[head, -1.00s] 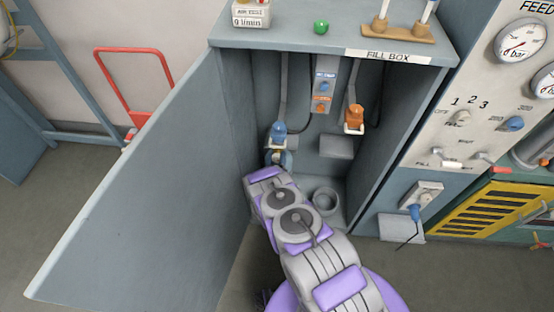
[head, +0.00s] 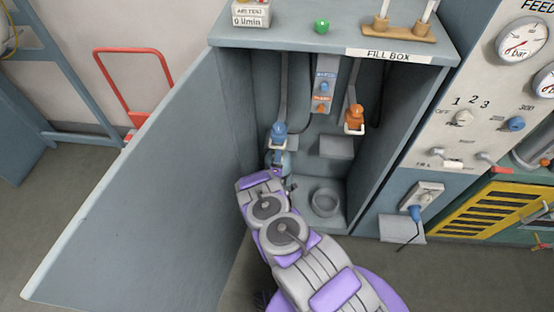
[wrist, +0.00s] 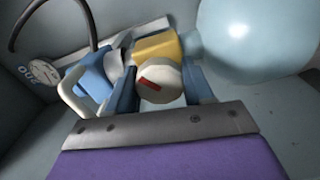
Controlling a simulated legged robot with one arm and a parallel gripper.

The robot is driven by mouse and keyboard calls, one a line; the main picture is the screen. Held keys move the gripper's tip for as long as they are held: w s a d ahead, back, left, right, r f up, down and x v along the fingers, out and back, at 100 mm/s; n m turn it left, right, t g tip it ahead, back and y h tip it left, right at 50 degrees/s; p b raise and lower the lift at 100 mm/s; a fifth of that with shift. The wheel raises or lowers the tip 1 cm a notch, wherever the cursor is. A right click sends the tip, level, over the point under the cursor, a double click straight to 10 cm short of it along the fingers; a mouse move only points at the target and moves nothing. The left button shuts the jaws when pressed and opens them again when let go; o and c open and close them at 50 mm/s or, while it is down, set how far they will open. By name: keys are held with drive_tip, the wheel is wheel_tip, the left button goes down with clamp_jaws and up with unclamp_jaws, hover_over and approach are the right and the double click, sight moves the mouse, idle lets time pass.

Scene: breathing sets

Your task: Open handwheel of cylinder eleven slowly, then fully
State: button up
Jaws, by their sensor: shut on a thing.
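The handwheel (wrist: 160,83) is a cream round knob with a red mark, seen in the wrist view in front of a yellow valve body (wrist: 156,46). My gripper (wrist: 163,88) is shut on the handwheel, with one blue-grey finger on each side. A pale blue rounded cylinder (wrist: 255,35) fills the upper right of the wrist view. In the head view the blue cylinder (head: 283,160) stands inside the fill box, partly hidden by my arm. The handwheel and fingertips are hidden there. No cylinder number is readable.
The fill box (head: 395,54) has its door (head: 150,180) open to the left. A blue connector (head: 278,133) and an orange connector (head: 354,117) hang inside. An empty round holder (head: 325,203) is right of my arm. A gauge (wrist: 42,72) shows in the wrist view.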

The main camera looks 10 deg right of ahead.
drive_tip(key=n, duration=0.5)
drive_tip(key=shift+s+f+n, duration=0.25)
drive_tip(key=shift+f+n, duration=0.15)
drive_tip(key=n, duration=0.4)
drive_tip(key=shift+n, duration=0.3)
drive_tip(key=shift+r, duration=0.1)
drive_tip(key=o, duration=0.8)
drive_tip(key=shift+w, duration=0.1)
drive_tip(key=shift+o, duration=1.2)
drive_tip(key=shift+w+r, duration=0.1)
drive_tip(key=shift+r, duration=0.05)
drive_tip(key=shift+a, duration=0.1)
